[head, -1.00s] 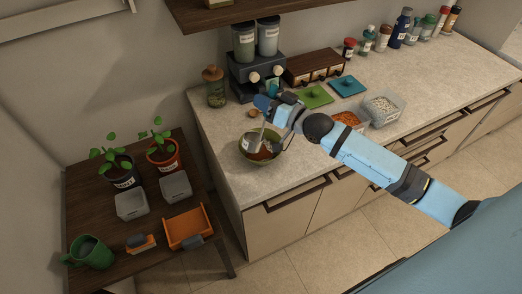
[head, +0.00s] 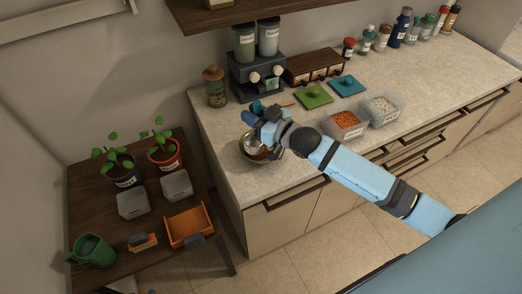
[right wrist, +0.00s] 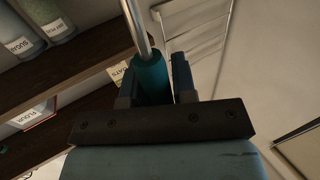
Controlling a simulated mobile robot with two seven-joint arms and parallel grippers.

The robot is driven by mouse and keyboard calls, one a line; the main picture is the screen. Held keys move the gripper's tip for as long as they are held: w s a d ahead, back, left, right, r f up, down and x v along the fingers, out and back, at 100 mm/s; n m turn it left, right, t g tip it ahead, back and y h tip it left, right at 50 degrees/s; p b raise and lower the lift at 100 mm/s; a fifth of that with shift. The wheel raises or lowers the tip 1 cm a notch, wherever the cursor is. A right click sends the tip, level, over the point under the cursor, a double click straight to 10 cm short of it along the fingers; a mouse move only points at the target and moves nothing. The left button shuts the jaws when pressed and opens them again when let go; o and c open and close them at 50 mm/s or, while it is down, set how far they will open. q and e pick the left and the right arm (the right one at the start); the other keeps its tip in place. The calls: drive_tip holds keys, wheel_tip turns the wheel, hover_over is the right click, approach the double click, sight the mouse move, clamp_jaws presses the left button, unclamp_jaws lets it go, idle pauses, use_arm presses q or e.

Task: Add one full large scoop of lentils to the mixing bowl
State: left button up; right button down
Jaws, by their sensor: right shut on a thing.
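The olive mixing bowl (head: 243,158) stands near the counter's front left corner, with some reddish-orange contents (head: 262,156) partly showing. My right gripper (head: 262,125) is over the bowl and hides part of it. It is shut on the scoop, whose metal cup (head: 254,143) is at the bowl's opening. In the right wrist view my right gripper (right wrist: 154,82) grips the scoop's teal handle (right wrist: 151,75), with its metal shaft running upward. A clear tub of orange lentils (head: 346,122) stands open to the right. My left gripper is out of view.
An open tub of white grains (head: 383,109) stands beside the lentils. Green (head: 314,97) and teal (head: 347,86) lids lie behind. A dispenser machine (head: 257,75) and a jar (head: 214,87) stand at the back left. A shelf (head: 260,14) hangs above.

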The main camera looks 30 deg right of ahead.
drive_tip(key=shift+s+a+r, duration=0.35)
drive_tip(key=shift+a+r, duration=0.15)
drive_tip(key=shift+a, duration=0.25)
drive_tip(key=shift+s+a+r, duration=0.3)
drive_tip(key=shift+a+r, duration=0.2)
drive_tip(key=shift+a, duration=0.3)
drive_tip(key=shift+s+a+r, duration=0.35)
drive_tip(key=shift+a+r, duration=0.15)
drive_tip(key=shift+a, duration=0.25)
